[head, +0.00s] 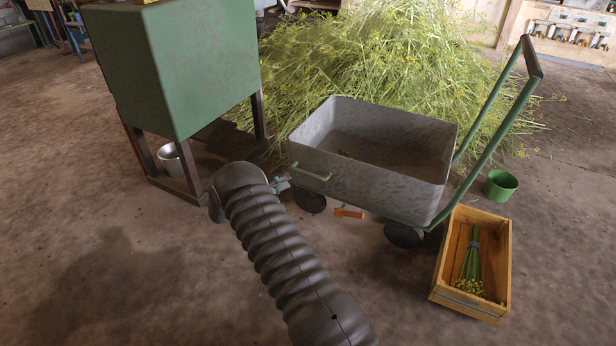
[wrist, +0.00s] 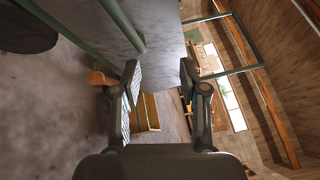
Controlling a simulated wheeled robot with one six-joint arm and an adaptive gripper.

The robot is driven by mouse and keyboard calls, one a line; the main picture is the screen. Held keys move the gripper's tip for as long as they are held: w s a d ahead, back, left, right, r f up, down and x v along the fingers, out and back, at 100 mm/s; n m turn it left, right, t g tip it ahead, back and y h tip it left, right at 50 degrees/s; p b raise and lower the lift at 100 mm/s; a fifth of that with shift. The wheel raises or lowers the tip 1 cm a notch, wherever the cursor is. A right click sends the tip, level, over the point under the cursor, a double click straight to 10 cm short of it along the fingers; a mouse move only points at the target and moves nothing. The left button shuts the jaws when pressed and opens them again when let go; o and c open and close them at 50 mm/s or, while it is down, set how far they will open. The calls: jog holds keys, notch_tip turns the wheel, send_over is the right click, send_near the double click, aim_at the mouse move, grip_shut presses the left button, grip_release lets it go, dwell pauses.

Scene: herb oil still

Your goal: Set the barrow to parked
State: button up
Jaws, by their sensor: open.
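The barrow (head: 376,180) is a grey metal bin on dark wheels with a green frame and a tall green push handle (head: 492,128) at its right end. Its grey wall also shows in the wrist view (wrist: 165,25). A small green grab bar (head: 312,173) is on its near left side. An orange lever (head: 350,213) sticks out low under the bin; it also shows in the wrist view (wrist: 103,78), left of the fingers. My gripper (head: 281,185) is at the barrow's left end, partly hidden by my arm. In the wrist view its fingers (wrist: 162,78) are apart and nothing is between them.
A green cabinet on legs (head: 205,65) stands left, with a metal pot (head: 170,160) under it. A herb heap (head: 400,50) lies behind the barrow. A wooden crate (head: 440,262) with a herb bundle and a green bucket (head: 501,185) stand right. Floor at left front is clear.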

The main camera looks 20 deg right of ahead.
aim_at(308, 173)
notch_tip(308, 173, down, 6)
jog(key=w+a+n+t+h, duration=0.1)
jog(key=n+t, duration=0.1)
jog(key=n, duration=0.2)
jog(key=x, duration=1.3)
jog(key=shift+w+d+f, duration=0.1)
jog(key=shift+w+d, duration=0.05)
jog(key=shift+w, duration=0.05)
grip_shut()
